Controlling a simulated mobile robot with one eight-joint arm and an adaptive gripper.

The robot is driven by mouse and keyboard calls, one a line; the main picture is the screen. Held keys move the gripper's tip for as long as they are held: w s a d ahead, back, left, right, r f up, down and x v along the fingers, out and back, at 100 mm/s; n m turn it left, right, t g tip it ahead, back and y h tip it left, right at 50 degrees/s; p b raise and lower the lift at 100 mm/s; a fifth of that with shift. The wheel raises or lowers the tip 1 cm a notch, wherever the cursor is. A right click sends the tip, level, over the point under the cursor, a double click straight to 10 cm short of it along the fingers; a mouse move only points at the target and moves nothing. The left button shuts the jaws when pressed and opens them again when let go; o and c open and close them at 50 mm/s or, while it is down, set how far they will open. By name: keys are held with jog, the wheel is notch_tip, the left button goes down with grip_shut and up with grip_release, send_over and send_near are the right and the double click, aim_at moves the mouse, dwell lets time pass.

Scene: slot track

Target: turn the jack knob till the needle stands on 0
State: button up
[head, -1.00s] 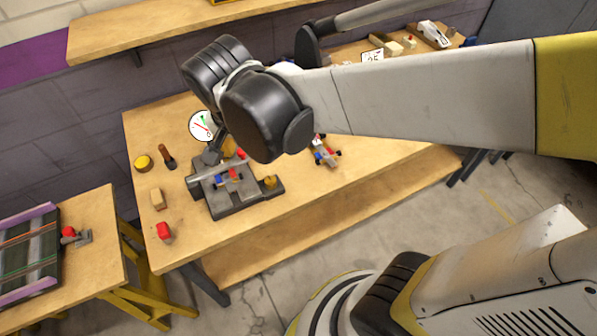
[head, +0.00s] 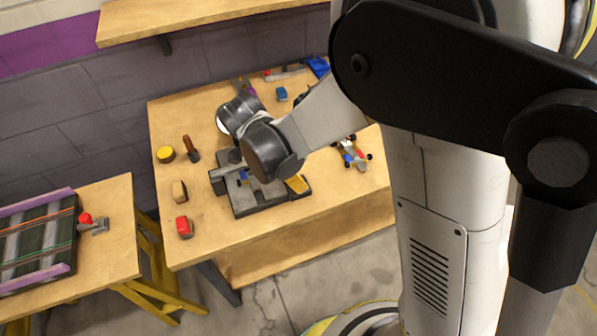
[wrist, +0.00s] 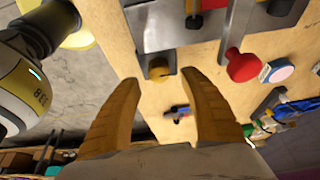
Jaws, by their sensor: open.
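The brass jack knob (wrist: 158,70) shows in the wrist view at the edge of the grey fixture (wrist: 165,35). My gripper (wrist: 160,79) is open, with its two orange fingers spread to either side of the knob in the picture. I see no contact between fingers and knob. In the head view the grey fixture (head: 250,207) stands on the workbench, and my wrist covers much of it. A white edge of the dial (head: 222,118) shows behind my wrist. Its needle and scale are hidden, so I cannot read it.
A toy car (head: 352,153) stands right of the fixture. A red block (head: 184,227), a wooden block (head: 179,191), a yellow disc (head: 166,154) and a dark-handled tool (head: 191,148) lie to its left. A slot track (head: 40,243) is on the left table.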

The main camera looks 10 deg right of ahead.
jog(key=shift+b+x, duration=0.4)
jog(key=shift+x, duration=1.15)
jog(key=shift+r, duration=0.1)
grip_shut()
jog(key=n+t, duration=0.1)
jog(key=n, duration=0.1)
jog(key=n+t+y, duration=0.1)
jog(key=n, duration=0.2)
jog(key=shift+n+b, duration=0.3)
jog(key=shift+b, duration=0.1)
jog(key=n+y, duration=0.1)
jog(key=n, duration=0.1)
jog(key=n+t, duration=0.1)
jog(key=n, duration=0.2)
jog(key=shift+w+a+y+b, duration=0.1)
jog(key=shift+a+y+b, duration=0.05)
jog(key=shift+y+b, duration=0.2)
jog(key=shift+n, duration=0.3)
